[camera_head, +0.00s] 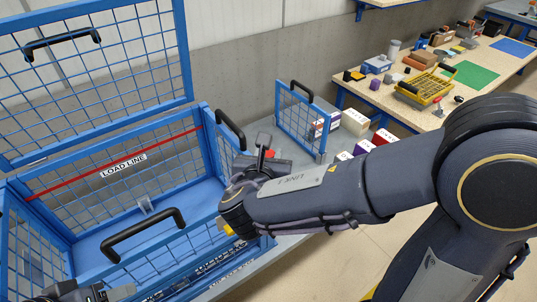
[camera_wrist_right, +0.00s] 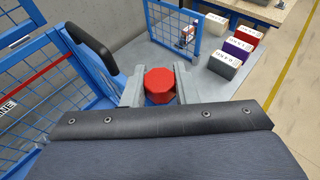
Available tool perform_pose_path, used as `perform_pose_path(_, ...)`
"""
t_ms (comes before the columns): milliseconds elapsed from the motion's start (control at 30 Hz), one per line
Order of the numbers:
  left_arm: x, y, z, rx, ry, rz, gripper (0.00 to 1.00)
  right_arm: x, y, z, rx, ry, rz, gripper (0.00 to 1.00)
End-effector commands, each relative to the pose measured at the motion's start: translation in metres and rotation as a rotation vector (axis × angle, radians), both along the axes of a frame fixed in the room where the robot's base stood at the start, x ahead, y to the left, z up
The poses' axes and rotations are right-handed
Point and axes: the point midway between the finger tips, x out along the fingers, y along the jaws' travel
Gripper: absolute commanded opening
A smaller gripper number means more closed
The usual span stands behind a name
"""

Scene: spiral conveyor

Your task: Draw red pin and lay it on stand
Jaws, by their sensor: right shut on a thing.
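The red pin shows in the right wrist view as a red faceted head (camera_wrist_right: 160,85) between the two grey fingers of my right gripper (camera_wrist_right: 159,90). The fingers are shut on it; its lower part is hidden. In the head view, a small red patch (camera_head: 269,153) shows by my right gripper (camera_head: 264,152), just right of the blue cage's corner. My left gripper (camera_head: 98,294) is only partly in view at the bottom left edge, and its fingers cannot be made out. I cannot single out the stand in either view.
A blue mesh cage (camera_head: 120,235) with a "LOAD LINE" sign and black handles fills the left. A blue mesh panel (camera_head: 302,122) stands upright on the grey surface. Labelled blocks (camera_wrist_right: 232,54) stand beyond it. A cluttered workbench (camera_head: 440,120) stands at the upper right.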

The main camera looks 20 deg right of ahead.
Motion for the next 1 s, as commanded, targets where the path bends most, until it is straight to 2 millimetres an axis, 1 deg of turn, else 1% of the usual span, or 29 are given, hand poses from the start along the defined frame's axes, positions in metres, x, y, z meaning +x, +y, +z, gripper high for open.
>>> perform_pose_path(167, 0.0, 0.0, 0.003, 0.0, 0.0, 0.0, 0.52, 0.0, 0.0, 0.003, 0.0, 0.0, 0.0, 0.0)
perform_pose_path(1000, 0.0, 0.0, 0.033, 0.0, 0.0, 0.0, 0.52, 0.0, 0.0, 0.037, 0.001, 0.0, -0.001, 0.0)
